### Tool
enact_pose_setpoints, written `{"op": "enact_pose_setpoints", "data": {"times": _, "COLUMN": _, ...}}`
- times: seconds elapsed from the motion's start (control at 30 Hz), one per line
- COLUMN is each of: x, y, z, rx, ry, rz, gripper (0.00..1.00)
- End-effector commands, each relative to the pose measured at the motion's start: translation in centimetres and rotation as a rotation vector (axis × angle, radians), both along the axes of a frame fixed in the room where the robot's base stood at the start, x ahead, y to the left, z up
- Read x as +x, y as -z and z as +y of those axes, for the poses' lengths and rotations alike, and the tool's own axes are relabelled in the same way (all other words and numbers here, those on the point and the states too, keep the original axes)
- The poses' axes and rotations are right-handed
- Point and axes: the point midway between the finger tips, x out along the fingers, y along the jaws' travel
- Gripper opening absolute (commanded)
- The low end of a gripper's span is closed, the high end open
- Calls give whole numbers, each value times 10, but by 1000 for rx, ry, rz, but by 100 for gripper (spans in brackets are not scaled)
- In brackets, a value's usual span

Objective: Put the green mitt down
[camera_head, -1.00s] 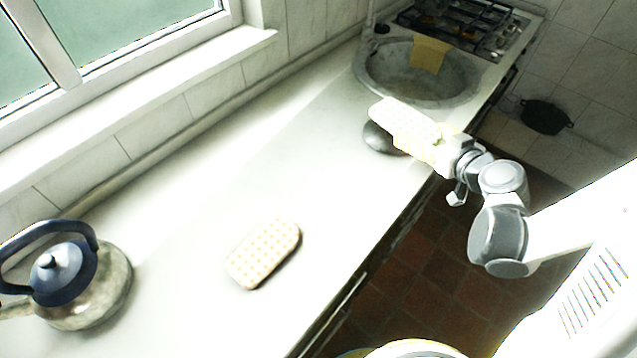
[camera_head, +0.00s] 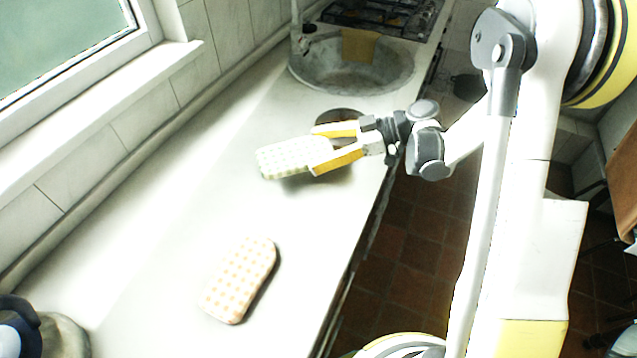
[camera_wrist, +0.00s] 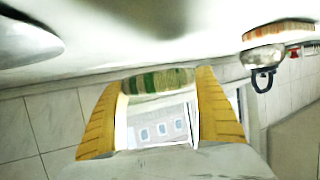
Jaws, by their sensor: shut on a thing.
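The green mitt (camera_head: 280,157) is a pale, flat, padded piece with a greenish check. My gripper (camera_head: 322,150) has its yellow fingers shut on the mitt's right end. The mitt sticks out to the left over the white counter (camera_head: 150,235), with a shadow below it; it looks held a little above the surface. In the wrist view the mitt (camera_wrist: 157,80) shows green and white stripes between my fingers, and its far end is hidden.
An orange-dotted mitt (camera_head: 240,280) lies on the counter nearer the front. A kettle (camera_head: 60,335) stands at lower left. A dark round dish (camera_head: 340,117) sits just behind my gripper, before the sink (camera_head: 350,75). Bare counter lies between the two mitts.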

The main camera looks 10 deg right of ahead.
Motion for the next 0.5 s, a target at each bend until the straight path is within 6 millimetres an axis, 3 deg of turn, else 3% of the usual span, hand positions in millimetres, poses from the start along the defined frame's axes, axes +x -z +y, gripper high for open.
{"op": "enact_pose_setpoints", "data": {"times": 0.03, "x": -10, "y": 10, "z": -1, "rx": 0, "ry": 2, "rz": 0, "gripper": 52}}
{"op": "enact_pose_setpoints", "data": {"times": 0.2, "x": -30, "y": 20, "z": -3, "rx": 0, "ry": 0, "rz": 0, "gripper": 52}}
{"op": "enact_pose_setpoints", "data": {"times": 0.37, "x": -34, "y": 29, "z": -3, "rx": 0, "ry": 1, "rz": 0, "gripper": 52}}
{"op": "enact_pose_setpoints", "data": {"times": 0.5, "x": -33, "y": 54, "z": -3, "rx": 0, "ry": 1, "rz": 0, "gripper": 52}}
